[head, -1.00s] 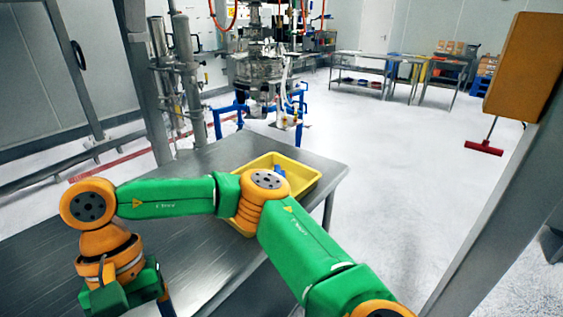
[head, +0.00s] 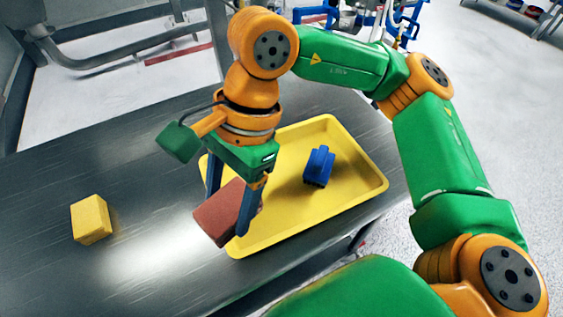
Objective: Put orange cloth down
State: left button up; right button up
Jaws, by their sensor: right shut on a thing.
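My right gripper (head: 230,208) points down and is shut on a reddish-brown, brick-shaped piece (head: 217,217). This is the nearest match to the orange cloth. The piece is tilted and overlaps the left edge of a yellow tray (head: 285,238) in the picture. I cannot tell whether it touches the tray or the table. The fingers hide part of it. My left gripper is not in view.
The tray stands on a dark metal table (head: 130,160) and holds a blue object (head: 319,166). A yellow block (head: 91,219) lies on the table at the left. The table between block and tray is bare.

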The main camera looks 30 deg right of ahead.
jog(key=w+d+f+p, duration=0.1)
jog(key=w+d+f, duration=0.2)
jog(key=f, duration=0.1)
jog(key=w+d+f+p, duration=0.2)
jog(key=w+d+f, duration=0.1)
jog(key=w+d, duration=0.1)
jog(key=shift+w+f, duration=0.15)
jog(key=shift+f, duration=0.25)
notch_tip(320, 180, down, 4)
jog(key=shift+w+d+r+p, duration=0.1)
jog(key=shift+r+p, duration=0.15)
jog(key=shift+p, duration=0.75)
jog(key=shift+f, duration=0.2)
jog(key=o, duration=0.9)
jog(key=shift+b, duration=0.35)
jog(key=o, duration=0.4)
jog(key=shift+r+p, duration=0.3)
jog(key=shift+p, duration=0.05)
jog(key=shift+w+d+r+b, duration=0.15)
jog(key=shift+d+r+b, duration=0.1)
jog(key=shift+b, duration=0.1)
jog(key=b+v, duration=0.2)
jog(key=v, duration=0.9)
jog(key=shift+b, duration=0.3)
jog(key=shift+r, duration=0.1)
